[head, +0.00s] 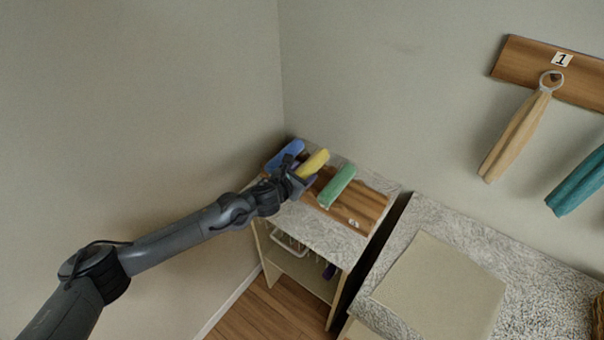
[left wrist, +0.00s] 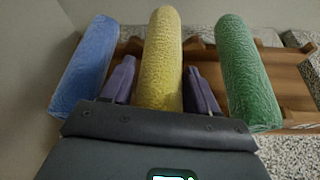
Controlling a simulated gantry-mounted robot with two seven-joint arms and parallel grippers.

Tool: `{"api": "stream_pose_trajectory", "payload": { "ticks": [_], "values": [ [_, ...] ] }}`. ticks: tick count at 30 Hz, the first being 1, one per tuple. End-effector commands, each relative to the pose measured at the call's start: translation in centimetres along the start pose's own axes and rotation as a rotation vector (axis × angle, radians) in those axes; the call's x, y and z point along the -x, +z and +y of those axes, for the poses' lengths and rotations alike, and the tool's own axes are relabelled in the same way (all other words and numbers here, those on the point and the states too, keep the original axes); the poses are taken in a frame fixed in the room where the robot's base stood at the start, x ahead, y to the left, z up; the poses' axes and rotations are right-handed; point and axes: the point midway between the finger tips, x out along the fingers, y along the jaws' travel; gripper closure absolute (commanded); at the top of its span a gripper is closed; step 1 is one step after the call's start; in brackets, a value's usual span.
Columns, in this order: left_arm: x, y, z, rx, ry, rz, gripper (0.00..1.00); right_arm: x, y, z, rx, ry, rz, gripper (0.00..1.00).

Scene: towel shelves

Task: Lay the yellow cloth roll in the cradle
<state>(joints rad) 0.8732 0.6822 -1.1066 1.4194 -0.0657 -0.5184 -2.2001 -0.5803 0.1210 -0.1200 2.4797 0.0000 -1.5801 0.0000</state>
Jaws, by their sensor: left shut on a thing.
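The yellow cloth roll (head: 313,163) is at the wooden cradle (head: 369,206) on top of the small shelf unit in the corner. It also shows in the left wrist view (left wrist: 161,60), upright in the picture between my two fingers. My left gripper (left wrist: 160,85) is shut on the yellow roll; in the head view the gripper (head: 300,180) reaches it from the left. Whether the roll rests in the cradle or is just above it, I cannot tell. My right gripper is not in view.
A blue roll (head: 285,154) and a green roll (head: 338,186) lie on either side of the yellow one. A speckled counter (head: 440,215) with a beige mat (head: 440,285) stands to the right. Towels hang from a wall board (head: 520,62).

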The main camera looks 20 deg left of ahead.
Motion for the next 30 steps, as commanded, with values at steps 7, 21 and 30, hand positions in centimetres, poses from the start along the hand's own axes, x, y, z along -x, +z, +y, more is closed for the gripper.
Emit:
{"api": "stream_pose_trajectory", "payload": {
  "ticks": [7,21,30],
  "values": [
    [-0.1,-0.1,-0.1,0.0,0.0,-0.001,0.71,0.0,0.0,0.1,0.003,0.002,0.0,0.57],
    [-0.4,-0.9,-0.2,0.0,0.0,-0.001,0.27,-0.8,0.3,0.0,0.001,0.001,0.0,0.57],
    [-0.4,-1.0,-0.6,-0.001,-0.005,-0.001,0.15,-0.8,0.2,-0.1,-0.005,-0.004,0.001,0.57]
  ]
}}
